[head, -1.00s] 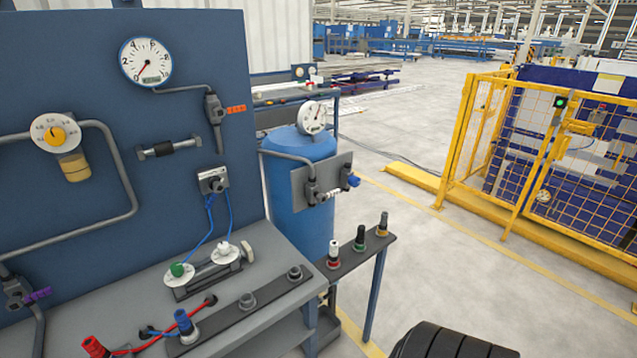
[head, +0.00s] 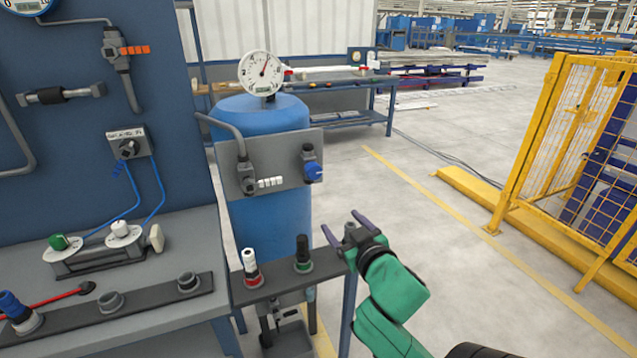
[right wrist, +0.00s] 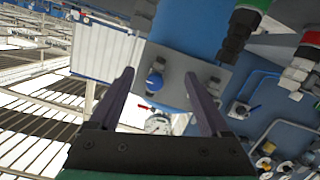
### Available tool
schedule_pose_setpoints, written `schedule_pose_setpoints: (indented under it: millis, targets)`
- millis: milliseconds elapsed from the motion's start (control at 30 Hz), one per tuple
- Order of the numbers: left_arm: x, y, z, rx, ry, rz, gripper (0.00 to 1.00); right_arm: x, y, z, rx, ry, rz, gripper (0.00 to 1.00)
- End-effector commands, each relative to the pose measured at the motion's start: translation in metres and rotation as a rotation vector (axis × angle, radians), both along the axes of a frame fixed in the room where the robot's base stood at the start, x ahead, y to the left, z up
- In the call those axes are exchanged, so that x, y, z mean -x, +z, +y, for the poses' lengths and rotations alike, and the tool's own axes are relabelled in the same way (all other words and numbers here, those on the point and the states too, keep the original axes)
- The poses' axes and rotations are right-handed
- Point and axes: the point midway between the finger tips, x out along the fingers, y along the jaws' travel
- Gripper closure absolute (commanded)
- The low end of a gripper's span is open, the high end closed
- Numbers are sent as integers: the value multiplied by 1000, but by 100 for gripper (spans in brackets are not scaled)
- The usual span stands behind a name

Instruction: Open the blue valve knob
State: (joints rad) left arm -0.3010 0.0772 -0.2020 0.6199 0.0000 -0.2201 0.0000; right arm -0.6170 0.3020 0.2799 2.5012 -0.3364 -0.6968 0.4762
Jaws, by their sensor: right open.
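The blue valve knob (head: 314,172) sits at the right end of a grey plate (head: 270,160) on the front of a blue tank (head: 262,215). In the right wrist view the blue knob (right wrist: 154,82) shows between my two fingers, some way beyond them. My right gripper (head: 345,227) is open and empty, below and to the right of the knob in the head view, and apart from it. It also shows in the right wrist view (right wrist: 160,105). My left gripper is not in view.
A white gauge (head: 261,73) tops the tank. A small shelf (head: 277,289) with black and white fittings stands in front of the tank. A workbench (head: 150,305) is at the left. A yellow fence (head: 570,140) stands at the right; the floor between is mostly clear.

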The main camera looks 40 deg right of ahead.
Motion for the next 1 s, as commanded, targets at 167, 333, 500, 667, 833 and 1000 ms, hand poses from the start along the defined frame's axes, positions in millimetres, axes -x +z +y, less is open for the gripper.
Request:
schedule_pose_setpoints:
  millis: [167, 333, 500, 667, 833, 1000]
  targets:
    - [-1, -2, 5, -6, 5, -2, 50, -5, 52, -1, 76, 50, -170, 19]
    - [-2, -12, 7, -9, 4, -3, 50, -31, 52, -10, 81, 50, -177, 19]
    - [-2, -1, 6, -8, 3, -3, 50, -75, 56, -26, 77, 48, -172, 19]
    - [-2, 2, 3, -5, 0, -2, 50, -113, 56, -40, 78, 46, -170, 19]
    - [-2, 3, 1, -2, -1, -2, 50, -136, 53, -47, 75, 47, -169, 19]
    - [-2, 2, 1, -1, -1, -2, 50, -140, 52, -49, 74, 47, -167, 19]
